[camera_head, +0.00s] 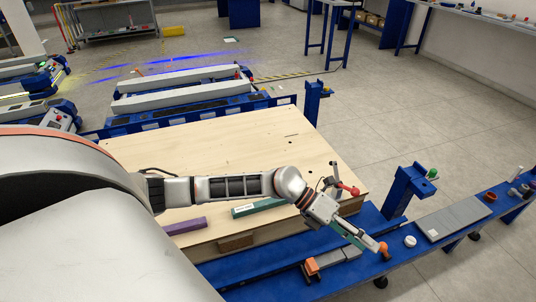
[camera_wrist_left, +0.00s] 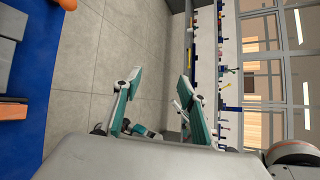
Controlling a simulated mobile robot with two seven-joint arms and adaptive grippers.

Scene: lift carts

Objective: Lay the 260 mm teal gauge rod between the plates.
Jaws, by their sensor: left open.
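A teal bar (camera_head: 258,208) with a pale label lies on the pale wooden board (camera_head: 225,155), near its front edge. My left forearm crosses above it and hides part of it. A purple bar (camera_head: 185,226) lies to its left. My left gripper (camera_head: 362,243) reaches past the board's right front corner, over the blue cart rail. In the left wrist view the left gripper's teal-padded fingers (camera_wrist_left: 159,80) stand apart with nothing between them. Which parts are the plates I cannot tell. My right gripper is not in view.
On the blue rail (camera_head: 345,285) are an orange-ended grey piece (camera_head: 312,266), a white round piece (camera_head: 410,241) and a grey slab (camera_head: 452,218). A blue post (camera_head: 405,190) stands behind the rail. Lift carts (camera_head: 185,88) stand beyond the board. Floor at right is clear.

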